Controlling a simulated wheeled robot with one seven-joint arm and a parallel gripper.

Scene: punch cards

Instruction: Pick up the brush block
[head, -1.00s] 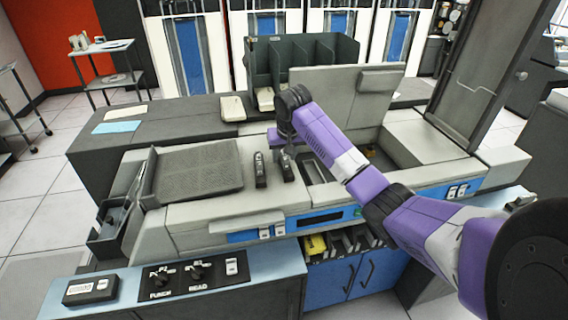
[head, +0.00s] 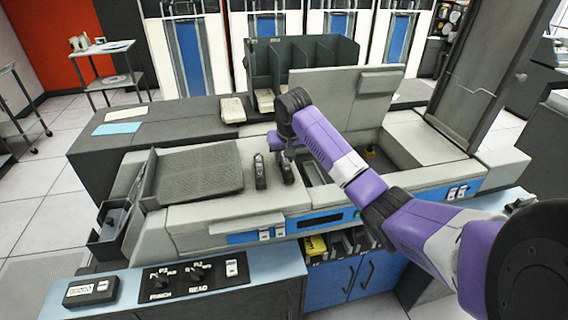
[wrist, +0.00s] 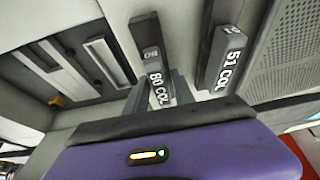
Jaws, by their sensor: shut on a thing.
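Two dark grey brush blocks stand side by side on the machine's top. One, marked "80 COL" (wrist: 154,67), is between my gripper's fingers in the wrist view; in the head view it is the right-hand block (head: 287,173). The other, marked "51 COL" (wrist: 224,55), stands apart and free, and is the left-hand block (head: 260,172) in the head view. My gripper (wrist: 157,92) is shut on the "80 COL" block, with a finger on each side. The block still appears to be at the machine's surface. My wrist partly hides the gripper in the head view.
A ribbed grey plate (head: 198,170) lies left of the blocks. A slotted recess (head: 318,172) lies to their right, with an upright grey panel (head: 335,95) behind. A dark divided rack (head: 300,60) stands at the back. There is free air above the machine's left side.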

